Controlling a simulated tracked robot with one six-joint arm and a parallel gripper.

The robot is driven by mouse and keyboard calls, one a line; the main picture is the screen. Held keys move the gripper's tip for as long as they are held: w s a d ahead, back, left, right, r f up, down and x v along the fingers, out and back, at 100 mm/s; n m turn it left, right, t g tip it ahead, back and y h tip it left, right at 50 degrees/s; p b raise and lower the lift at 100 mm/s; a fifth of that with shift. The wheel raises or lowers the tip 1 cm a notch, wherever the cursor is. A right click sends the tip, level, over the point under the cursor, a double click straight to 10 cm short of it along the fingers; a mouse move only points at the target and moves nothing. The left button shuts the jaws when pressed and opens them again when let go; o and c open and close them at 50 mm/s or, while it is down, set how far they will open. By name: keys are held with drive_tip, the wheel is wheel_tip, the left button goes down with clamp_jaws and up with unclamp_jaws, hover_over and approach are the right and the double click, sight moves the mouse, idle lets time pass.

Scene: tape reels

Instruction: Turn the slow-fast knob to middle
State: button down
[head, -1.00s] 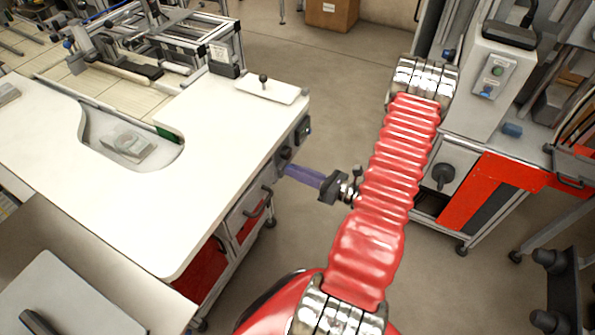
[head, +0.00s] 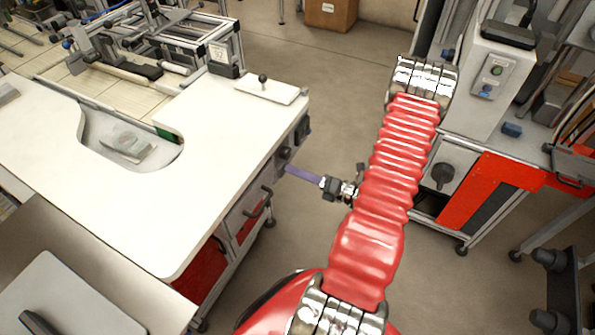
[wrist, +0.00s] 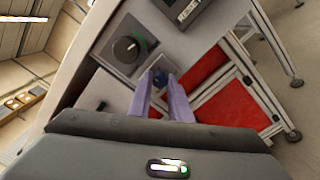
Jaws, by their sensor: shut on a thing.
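My gripper (head: 288,168) reaches left from the arm to the front face of the white-topped workbench (head: 215,120). In the head view the fingers look thin, seen edge-on.
A larger black round knob (wrist: 125,49) sits beside the held one. A dark box (wrist: 183,10) is on the same panel. Red drawer panels (wrist: 240,95) and a drawer handle (head: 258,201) are close by. Open floor (head: 310,240) lies right of the bench.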

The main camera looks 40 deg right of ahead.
drive_tip(key=shift+d, duration=0.25)
drive_tip(key=c, duration=2)
unclamp_jaws()
drive_tip(key=o, duration=0.4)
drive_tip(key=shift+a, duration=0.1)
drive_tip(key=shift+c, duration=0.2)
drive_tip(key=v, duration=1.3)
drive_tip(key=shift+s, duration=0.4)
